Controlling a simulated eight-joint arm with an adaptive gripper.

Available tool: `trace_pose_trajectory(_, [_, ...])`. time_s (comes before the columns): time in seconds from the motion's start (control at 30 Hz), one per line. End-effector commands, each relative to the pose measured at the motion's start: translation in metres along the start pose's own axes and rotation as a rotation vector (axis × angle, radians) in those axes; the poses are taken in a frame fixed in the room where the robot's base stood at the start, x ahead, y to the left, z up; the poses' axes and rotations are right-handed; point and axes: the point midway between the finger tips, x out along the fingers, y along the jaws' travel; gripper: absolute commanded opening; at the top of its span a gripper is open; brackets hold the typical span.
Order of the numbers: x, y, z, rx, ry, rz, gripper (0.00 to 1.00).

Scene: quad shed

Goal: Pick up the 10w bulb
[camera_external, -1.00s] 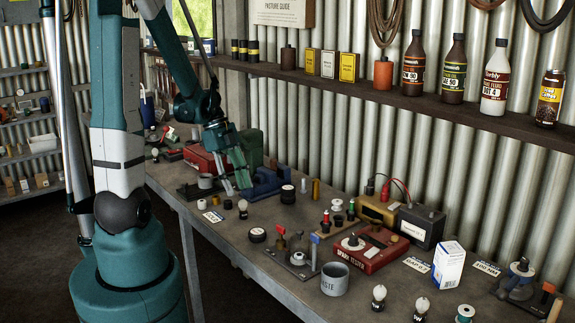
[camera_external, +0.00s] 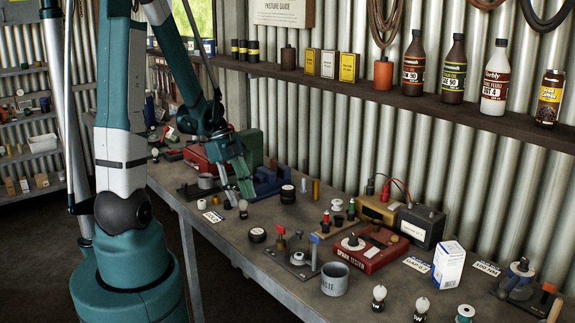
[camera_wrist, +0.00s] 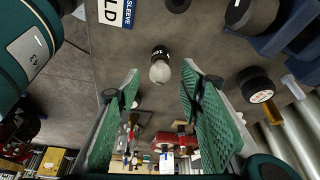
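A small bulb (camera_wrist: 159,70) with a frosted globe and a black base lies ahead of my gripper in the wrist view. Its base carries white print that looks like "10", partly unreadable. My gripper (camera_wrist: 160,82) is open, with one green finger on each side of the bulb's line and nothing held. In the external view my gripper (camera_external: 241,200) is low over the bench, close to this bulb (camera_external: 243,208).
A sleeve label card (camera_wrist: 115,10) lies near the bulbs. A blue vise (camera_external: 270,182) and a black round tin (camera_wrist: 255,85) stand to the right. Two more bulbs (camera_external: 379,297) (camera_external: 421,308) stand at the bench's near end, by the grey waste cup (camera_external: 335,279).

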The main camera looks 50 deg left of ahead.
Motion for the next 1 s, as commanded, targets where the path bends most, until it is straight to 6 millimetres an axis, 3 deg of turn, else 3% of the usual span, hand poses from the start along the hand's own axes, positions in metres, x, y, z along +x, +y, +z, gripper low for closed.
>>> trace_pose_trajectory(0.33, [0.026, -0.001, 0.001, -0.001, -0.002, -0.002, 0.38])
trace_pose_trajectory(0.97, [0.028, 0.0, 0.001, -0.001, -0.002, -0.002, 0.38])
trace_pose_trajectory(1.0, [0.028, 0.0, 0.001, -0.001, -0.002, -0.002, 0.32])
